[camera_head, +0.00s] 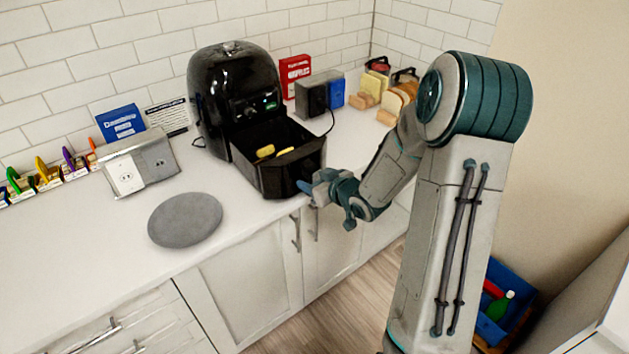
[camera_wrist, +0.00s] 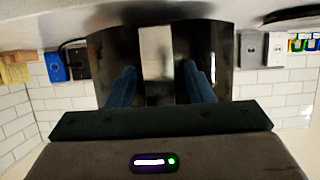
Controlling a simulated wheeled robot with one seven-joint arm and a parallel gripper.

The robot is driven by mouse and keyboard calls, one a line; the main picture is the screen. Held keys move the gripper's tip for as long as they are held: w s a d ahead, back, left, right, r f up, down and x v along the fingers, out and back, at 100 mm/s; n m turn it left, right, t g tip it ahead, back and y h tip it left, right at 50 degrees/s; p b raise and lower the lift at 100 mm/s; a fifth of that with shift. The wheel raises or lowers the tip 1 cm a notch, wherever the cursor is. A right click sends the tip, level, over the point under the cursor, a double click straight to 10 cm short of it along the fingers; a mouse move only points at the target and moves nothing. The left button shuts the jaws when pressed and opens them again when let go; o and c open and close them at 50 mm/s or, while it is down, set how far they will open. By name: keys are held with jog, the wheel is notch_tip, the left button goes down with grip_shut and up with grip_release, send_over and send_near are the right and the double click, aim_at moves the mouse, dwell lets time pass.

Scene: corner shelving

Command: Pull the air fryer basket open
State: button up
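The black air fryer (camera_head: 237,95) stands on the counter against the tiled wall. Its basket (camera_head: 290,172) sticks well out of the front, with yellow food pieces (camera_head: 266,151) inside. My gripper (camera_head: 305,187) is at the basket's front face, low by the counter edge. In the wrist view, the blue fingers of my gripper (camera_wrist: 161,84) are spread apart. A pale, shiny upright strip (camera_wrist: 156,55) on the dark basket front shows between them, with gaps at both sides. Whether the fingertips touch the basket is not clear. The handle is mostly hidden in the head view.
A grey round mat (camera_head: 185,220) lies left of the basket, below a grey socket box (camera_head: 138,165). A dark toaster-like box (camera_head: 318,93) and bread (camera_head: 392,104) stand to the right. A blue crate (camera_head: 497,310) is on the floor. The counter's front left is clear.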

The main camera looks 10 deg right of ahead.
jog(key=shift+s, duration=0.1)
jog(key=v, duration=1.3)
jog(key=shift+s, duration=0.35)
jog(key=shift+d+r, duration=0.1)
jog(key=shift+d, duration=0.1)
jog(key=s+d+r+m+g+h, duration=0.2)
jog(key=s+r+m+g+h, duration=0.25)
jog(key=h, duration=0.35)
jog(key=s+a+r+g+y, duration=0.1)
jog(key=s+a+g, duration=0.1)
jog(key=s+a, duration=0.2)
jog(key=s+a+r+g+y, duration=0.1)
jog(key=s+a, duration=0.3)
jog(key=s, duration=0.5)
jog(key=shift+s+a+g+y, duration=0.3)
jog(key=shift+a+g, duration=0.1)
jog(key=shift+g, duration=0.25)
